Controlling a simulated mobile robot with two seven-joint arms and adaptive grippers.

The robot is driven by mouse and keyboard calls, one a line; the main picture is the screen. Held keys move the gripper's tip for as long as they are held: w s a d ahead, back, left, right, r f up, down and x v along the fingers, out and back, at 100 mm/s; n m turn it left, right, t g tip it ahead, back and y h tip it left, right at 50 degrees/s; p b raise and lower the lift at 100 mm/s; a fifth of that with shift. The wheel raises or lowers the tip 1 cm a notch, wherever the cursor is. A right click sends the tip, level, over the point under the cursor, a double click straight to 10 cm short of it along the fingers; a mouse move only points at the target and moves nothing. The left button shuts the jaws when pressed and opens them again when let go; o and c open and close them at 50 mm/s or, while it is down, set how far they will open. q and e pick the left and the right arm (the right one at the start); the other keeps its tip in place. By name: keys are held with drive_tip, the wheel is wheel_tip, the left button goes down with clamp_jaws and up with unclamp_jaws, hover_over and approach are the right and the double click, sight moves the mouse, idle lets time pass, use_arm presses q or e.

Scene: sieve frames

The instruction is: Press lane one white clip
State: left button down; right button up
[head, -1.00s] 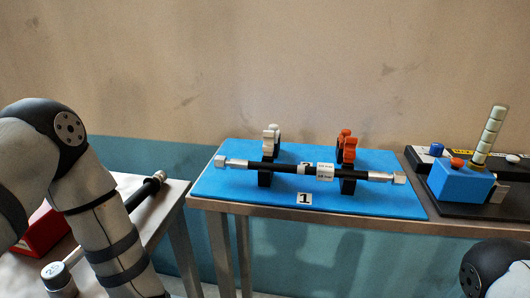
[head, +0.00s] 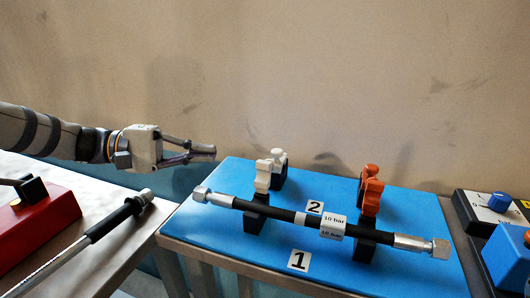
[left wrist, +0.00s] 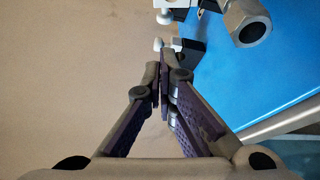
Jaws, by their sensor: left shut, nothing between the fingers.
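A hose (head: 285,214) with metal end fittings lies across two black supports on the blue board (head: 215,245), behind the label 1 (head: 299,260). The nearer white clip (head: 263,176) stands upright at the hose's left support. A second white clip (head: 279,161) stands behind it, near the label 2 (head: 314,208). My left gripper (head: 208,153) is shut and empty, left of both white clips and apart from them. In the left wrist view its fingertips (left wrist: 165,72) meet below a white clip (left wrist: 160,44) and the hose's end fitting (left wrist: 246,22). My right gripper is not in view.
Two orange clips (head: 371,190) stand at the right supports. A blue box (head: 508,258) and a knob panel (head: 492,208) are at the right edge. A red box (head: 35,225) and a black-handled rod (head: 105,226) are on the left table.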

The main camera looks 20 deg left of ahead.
sight(275, 157)
use_arm(q)
drive_tip(key=shift+s+a, duration=0.1)
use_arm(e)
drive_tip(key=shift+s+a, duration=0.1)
use_arm(q)
drive_tip(key=shift+f, duration=0.1)
drive_tip(key=x, duration=1)
